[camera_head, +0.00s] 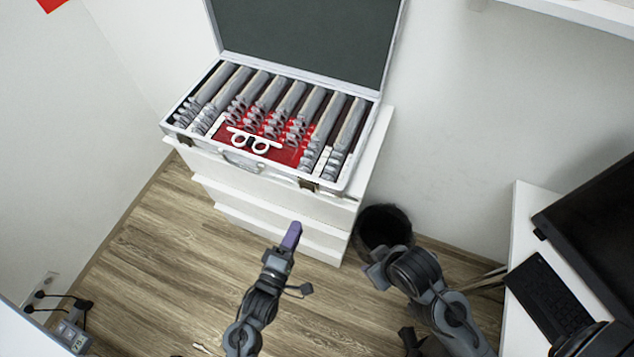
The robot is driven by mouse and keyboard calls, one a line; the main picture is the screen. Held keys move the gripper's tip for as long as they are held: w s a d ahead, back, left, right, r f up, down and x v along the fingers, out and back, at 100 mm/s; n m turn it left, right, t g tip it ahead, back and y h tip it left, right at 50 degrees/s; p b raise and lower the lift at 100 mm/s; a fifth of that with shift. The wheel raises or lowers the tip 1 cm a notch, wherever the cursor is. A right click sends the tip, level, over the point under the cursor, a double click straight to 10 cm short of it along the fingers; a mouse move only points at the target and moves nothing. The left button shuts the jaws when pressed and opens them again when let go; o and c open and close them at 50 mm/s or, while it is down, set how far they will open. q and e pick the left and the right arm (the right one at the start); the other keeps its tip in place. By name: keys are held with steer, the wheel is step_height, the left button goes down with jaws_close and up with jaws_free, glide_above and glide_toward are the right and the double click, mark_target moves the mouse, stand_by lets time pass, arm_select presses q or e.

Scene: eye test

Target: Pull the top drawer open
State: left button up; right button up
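A white drawer cabinet (345,245) stands against the back wall. Its top drawer (272,192) is the front just under the open case; several white fronts are stacked below it. I see no clear gap that shows it pulled out. My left gripper (291,236) has purple fingers that point up towards the lower drawer fronts in the picture. They show as one narrow bar, so I cannot tell if they are open or touching a drawer. My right arm (415,275) is right of it, near the bin; its fingertips cannot be made out.
An open lens case (300,30) with a white trial frame (252,140) sits on the cabinet. A black bin (384,228) stands right of the cabinet. A white desk (524,212) with a keyboard (550,300) is at right.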

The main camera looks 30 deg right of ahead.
arm_select(q)
steer(key=b+x, duration=0.2)
steer(key=x, duration=0.8)
steer(key=shift+d, duration=0.1)
jaws_close()
stand_by(0.3)
stand_by(1.0)
